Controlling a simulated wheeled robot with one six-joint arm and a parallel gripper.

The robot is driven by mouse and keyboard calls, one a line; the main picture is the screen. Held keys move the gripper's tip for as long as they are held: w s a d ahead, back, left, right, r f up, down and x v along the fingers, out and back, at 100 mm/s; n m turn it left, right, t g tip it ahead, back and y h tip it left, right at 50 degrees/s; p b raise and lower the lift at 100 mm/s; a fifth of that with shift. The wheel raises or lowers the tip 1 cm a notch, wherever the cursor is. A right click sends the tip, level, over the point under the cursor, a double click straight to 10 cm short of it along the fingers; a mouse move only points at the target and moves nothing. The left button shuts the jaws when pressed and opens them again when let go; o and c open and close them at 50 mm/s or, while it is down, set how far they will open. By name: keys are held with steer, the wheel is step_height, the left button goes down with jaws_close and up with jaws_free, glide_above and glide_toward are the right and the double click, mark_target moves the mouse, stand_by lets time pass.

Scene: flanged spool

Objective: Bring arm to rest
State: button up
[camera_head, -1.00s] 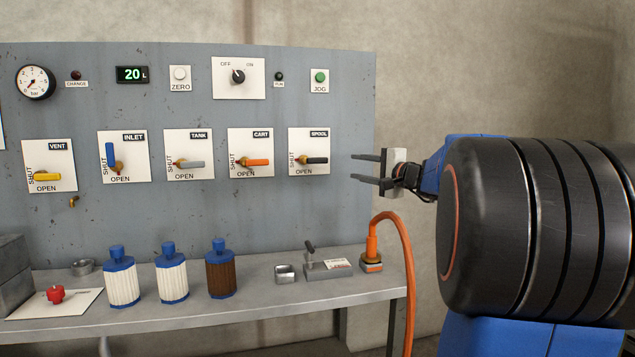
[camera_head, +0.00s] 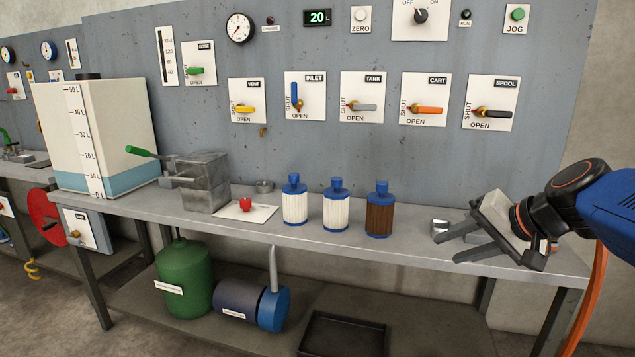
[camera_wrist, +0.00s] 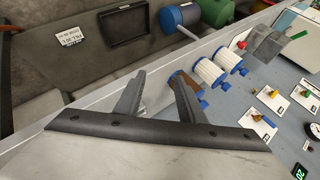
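My gripper (camera_head: 446,249) is over the right end of the bench, its two fingers spread apart and pointing left. Nothing is between the fingers in the head view. In the wrist view my gripper (camera_wrist: 159,76) also shows as two separate fingers with an open gap. The brown cartridge with a blue cap (camera_head: 380,212) stands on the bench to the left of the fingertips, clear of them. It shows partly behind one finger in the wrist view. My gripper hides part of the small metal cup (camera_head: 440,226) and the things behind it.
The bench (camera_head: 330,238) also carries two white cartridges (camera_head: 295,203), a red knob on a white sheet (camera_head: 246,204), a grey block (camera_head: 205,185) and a water tank (camera_head: 110,130). The panel (camera_head: 290,150) with several valve levers stands behind. A black tray (camera_head: 345,335) lies below.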

steer(key=s+f+n+g+h, duration=0.3)
steer(key=s+f+n, duration=0.3)
steer(key=s+f, duration=0.7)
steer(key=s+h, duration=0.1)
steer(key=s, duration=0.3)
steer(key=shift+s+d+f+n+h, duration=0.15)
steer(key=shift+d+f+n+h, duration=0.15)
steer(key=shift+d+f+h, duration=0.1)
